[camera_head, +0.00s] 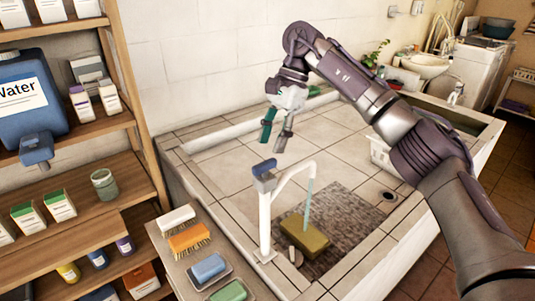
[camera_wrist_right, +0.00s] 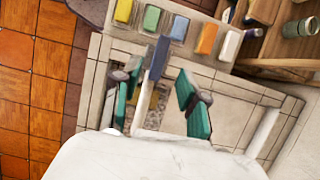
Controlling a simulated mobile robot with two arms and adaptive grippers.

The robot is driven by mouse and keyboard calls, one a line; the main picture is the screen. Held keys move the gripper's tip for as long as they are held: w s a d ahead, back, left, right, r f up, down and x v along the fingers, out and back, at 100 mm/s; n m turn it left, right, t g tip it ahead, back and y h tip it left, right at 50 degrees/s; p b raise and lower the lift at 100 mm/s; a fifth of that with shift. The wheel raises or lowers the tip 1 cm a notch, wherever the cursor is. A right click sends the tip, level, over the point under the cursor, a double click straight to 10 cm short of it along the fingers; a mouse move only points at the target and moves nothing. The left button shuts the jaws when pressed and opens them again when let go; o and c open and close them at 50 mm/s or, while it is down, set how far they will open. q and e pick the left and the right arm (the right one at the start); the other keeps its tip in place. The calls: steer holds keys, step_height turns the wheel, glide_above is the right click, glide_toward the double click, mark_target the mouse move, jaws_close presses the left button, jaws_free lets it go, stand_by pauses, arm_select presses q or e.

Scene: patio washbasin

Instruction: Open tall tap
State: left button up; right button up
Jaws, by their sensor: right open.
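The tall tap (camera_head: 265,220) is a white post with a bent spout and a blue handle (camera_head: 264,171) on top. A pale blue-green streak, which looks like running water (camera_head: 308,200), hangs from the spout. My right gripper (camera_head: 275,140) is open and empty, above and behind the tap, apart from it. In the right wrist view, the blue handle (camera_wrist_right: 158,58) appears between the lines of the open fingers (camera_wrist_right: 158,82), farther off. My left gripper is not in view.
A yellow-green block (camera_head: 305,238) sits on the grey mat in the tiled basin (camera_head: 235,168). Brushes (camera_head: 188,238) and soaps (camera_head: 208,268) lie on the ledge left of the tap. A wooden shelf (camera_head: 125,85) with a blue water container (camera_head: 30,100) stands at the left.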

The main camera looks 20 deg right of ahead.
steer(key=s+v, duration=0.1)
steer(key=v, duration=0.5)
steer(key=shift+w+d+r, duration=0.2)
steer(key=shift+w+r, duration=0.25)
steer(key=shift+w, duration=0.1)
